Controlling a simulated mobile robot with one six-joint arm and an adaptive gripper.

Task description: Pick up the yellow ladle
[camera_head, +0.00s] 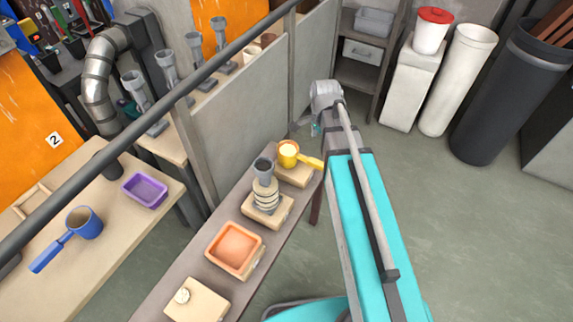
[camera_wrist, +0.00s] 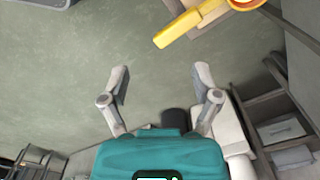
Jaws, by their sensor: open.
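The yellow ladle (camera_head: 309,163) rests on a small wooden block (camera_head: 299,177) at the far end of the narrow table, with its handle pointing right. Its handle (camera_wrist: 188,25) shows at the top of the wrist view, and its cup is partly cut off by the frame's top right edge. My gripper (camera_wrist: 161,76) is open and empty, its two fingers spread wide. The ladle handle lies beyond the fingertips, apart from them.
A dark cup on a ringed stand (camera_head: 266,197), an orange tray (camera_head: 234,250) and another block (camera_head: 196,301) stand along the narrow table (camera_head: 172,254). A blue ladle (camera_head: 84,224) and purple tray (camera_head: 144,190) lie on the left table.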

